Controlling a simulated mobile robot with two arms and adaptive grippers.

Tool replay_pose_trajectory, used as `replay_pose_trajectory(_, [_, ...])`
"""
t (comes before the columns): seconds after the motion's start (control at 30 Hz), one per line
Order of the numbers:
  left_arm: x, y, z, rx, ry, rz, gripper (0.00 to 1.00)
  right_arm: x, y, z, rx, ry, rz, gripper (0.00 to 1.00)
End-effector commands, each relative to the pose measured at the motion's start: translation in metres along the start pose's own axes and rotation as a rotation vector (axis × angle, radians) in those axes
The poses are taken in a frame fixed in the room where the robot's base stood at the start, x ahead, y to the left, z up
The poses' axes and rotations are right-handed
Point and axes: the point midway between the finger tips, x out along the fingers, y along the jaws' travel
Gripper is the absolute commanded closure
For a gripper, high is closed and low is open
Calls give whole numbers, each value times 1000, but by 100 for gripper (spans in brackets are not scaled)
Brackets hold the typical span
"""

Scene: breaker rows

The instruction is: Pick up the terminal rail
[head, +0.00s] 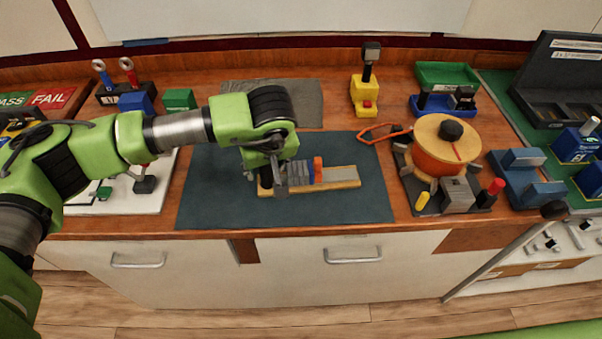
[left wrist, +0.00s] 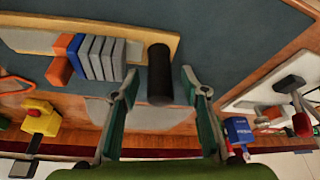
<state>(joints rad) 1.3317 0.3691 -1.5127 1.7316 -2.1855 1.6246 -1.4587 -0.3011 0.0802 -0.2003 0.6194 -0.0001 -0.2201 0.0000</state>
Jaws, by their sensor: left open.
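The terminal rail is a long beige bar (head: 340,184) on the dark blue-grey mat, carrying a row of grey blocks (head: 299,172), a blue block and an orange block (head: 318,168). It also shows across the top left of the left wrist view (left wrist: 30,40). A black cylinder (left wrist: 160,78) stands at the rail's end. My left gripper (head: 280,182) is over the rail's left end and hides part of it. In the left wrist view its open fingers (left wrist: 158,82) are on either side of the cylinder, with gaps visible. My right gripper is not in view.
The mat (head: 225,200) has free room around the rail. A round orange device with a wooden top (head: 440,145) and a red-orange loop (head: 385,132) are to the right. A yellow stand (head: 364,95) is behind. A white board (head: 145,198) is at left.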

Motion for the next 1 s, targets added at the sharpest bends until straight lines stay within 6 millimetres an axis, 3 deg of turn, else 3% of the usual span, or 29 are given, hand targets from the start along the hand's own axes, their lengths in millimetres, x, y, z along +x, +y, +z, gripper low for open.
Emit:
replay_pose_trajectory(0.13, [0,0,0,0,0,0,62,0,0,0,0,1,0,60])
replay_pose_trajectory(0.27, [0,0,0,0,0,0,95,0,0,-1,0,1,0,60])
replay_pose_trajectory(0.3, [0,0,0,0,0,0,100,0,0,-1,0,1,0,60])
replay_pose_trajectory(0.77, [-4,1,-2,-2,3,4,100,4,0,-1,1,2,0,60])
replay_pose_trajectory(1.0, [-30,1,-13,-1,9,7,100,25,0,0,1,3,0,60])
